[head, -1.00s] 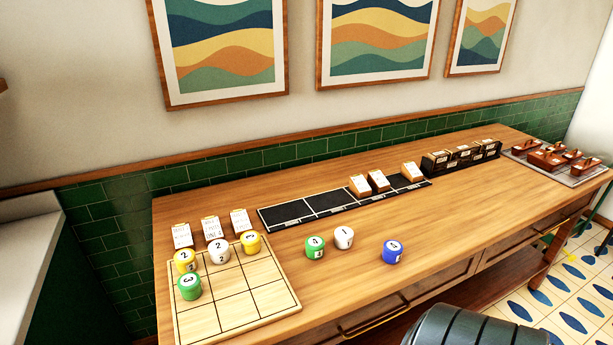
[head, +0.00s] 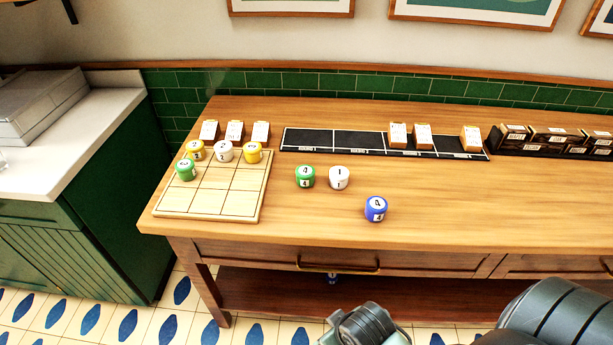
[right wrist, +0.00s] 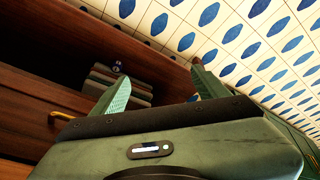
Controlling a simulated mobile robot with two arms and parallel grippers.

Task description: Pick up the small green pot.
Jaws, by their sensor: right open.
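Two green pots are in the head view. One green pot (head: 305,177) stands on the open tabletop, labelled 4, beside a white pot (head: 339,178). The other green pot (head: 186,170) stands on the left edge of the gridded wooden board (head: 239,204); its label is hard to read now. They look similar in size. My right gripper (right wrist: 160,72) is open and empty in the right wrist view, below the tabletop in front of the drawers and apart from both pots. My left gripper is not in view.
A blue pot (head: 376,209) stands near the front edge. Yellow (head: 253,152) and white pots stand at the board's back. A black strip tray (head: 358,141) with cards and dark boxes (head: 551,138) line the back.

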